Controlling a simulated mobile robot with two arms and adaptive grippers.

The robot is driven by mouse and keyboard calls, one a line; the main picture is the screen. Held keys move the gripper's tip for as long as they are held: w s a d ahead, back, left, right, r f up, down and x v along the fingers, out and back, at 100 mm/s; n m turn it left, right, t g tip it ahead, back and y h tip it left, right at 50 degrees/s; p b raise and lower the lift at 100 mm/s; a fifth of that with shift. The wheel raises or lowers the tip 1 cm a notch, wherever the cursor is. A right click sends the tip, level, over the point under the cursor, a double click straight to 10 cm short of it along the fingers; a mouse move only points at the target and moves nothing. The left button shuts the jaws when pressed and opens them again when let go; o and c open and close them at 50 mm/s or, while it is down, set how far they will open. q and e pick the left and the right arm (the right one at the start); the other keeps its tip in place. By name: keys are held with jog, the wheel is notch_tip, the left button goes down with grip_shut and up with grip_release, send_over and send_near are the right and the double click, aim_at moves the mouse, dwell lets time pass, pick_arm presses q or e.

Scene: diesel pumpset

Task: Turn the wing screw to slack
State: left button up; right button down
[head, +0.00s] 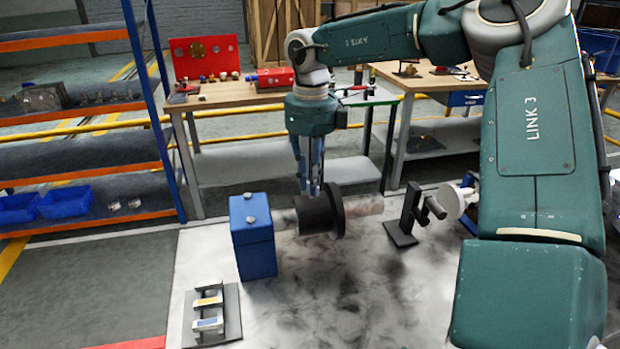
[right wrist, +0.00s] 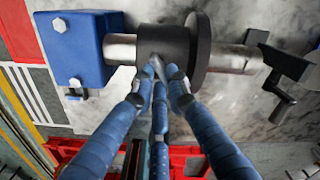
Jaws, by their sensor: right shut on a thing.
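My right gripper (head: 311,188) points down onto a black flanged collar (head: 318,212) on a horizontal steel shaft (head: 362,206). In the right wrist view, its blue fingers (right wrist: 160,78) close together at the top of the collar (right wrist: 168,45). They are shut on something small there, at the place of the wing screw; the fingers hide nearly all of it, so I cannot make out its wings. The shaft runs from a blue block (head: 252,238) on the left, also in the right wrist view (right wrist: 75,50). My left gripper is not in view.
A black stand with a handle (head: 405,216) is to the right of the collar. A small rack with coloured labels (head: 211,315) lies in front of the blue block. Workbenches (head: 238,94) stand behind, and a shelf (head: 75,155) stands left. The pale surface in front is clear.

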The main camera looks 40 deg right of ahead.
jog(key=n, duration=0.7)
jog(key=shift+d+r+p, duration=0.15)
jog(key=shift+d+p, duration=0.05)
jog(key=shift+p, duration=0.2)
dwell(0.3)
jog(key=c, duration=1.7)
grip_release()
notch_tip(320, 180, up, 12)
